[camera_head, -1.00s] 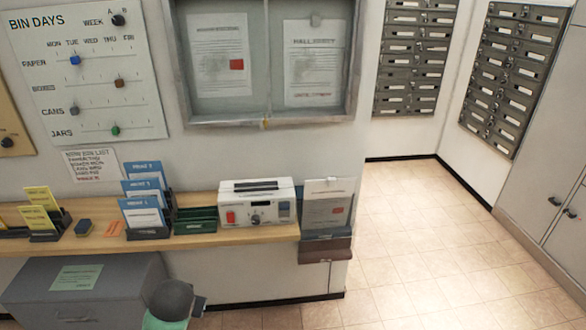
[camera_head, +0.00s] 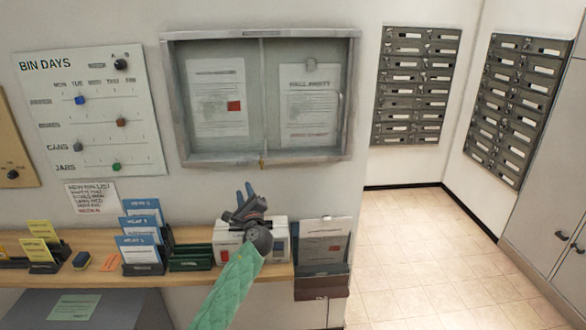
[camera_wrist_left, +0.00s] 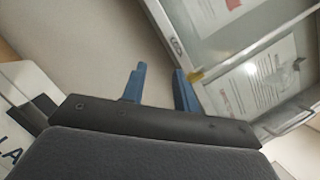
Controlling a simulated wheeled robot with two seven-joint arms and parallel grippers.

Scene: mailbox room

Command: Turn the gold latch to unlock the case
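The glass-fronted notice case (camera_head: 262,162) hangs on the wall, closed, with two papers behind its panes. The small gold latch (camera_head: 262,161) sits at the middle of its bottom frame edge. In the left wrist view the gold latch (camera_wrist_left: 195,75) shows just beside the tip of the right-hand finger; I cannot tell whether they touch. My left gripper (camera_head: 245,188) is below the latch, pointing up, with its blue fingers apart. The open, empty fingers also show in the left wrist view (camera_wrist_left: 160,84). My right gripper is out of view.
Behind and below my left arm, a white box (camera_head: 279,245) stands on the wooden shelf (camera_head: 205,273). Blue leaflets (camera_head: 138,249) and a brochure holder (camera_head: 322,283) flank it. A bin-days board (camera_head: 90,120) hangs left. The floor at right is clear.

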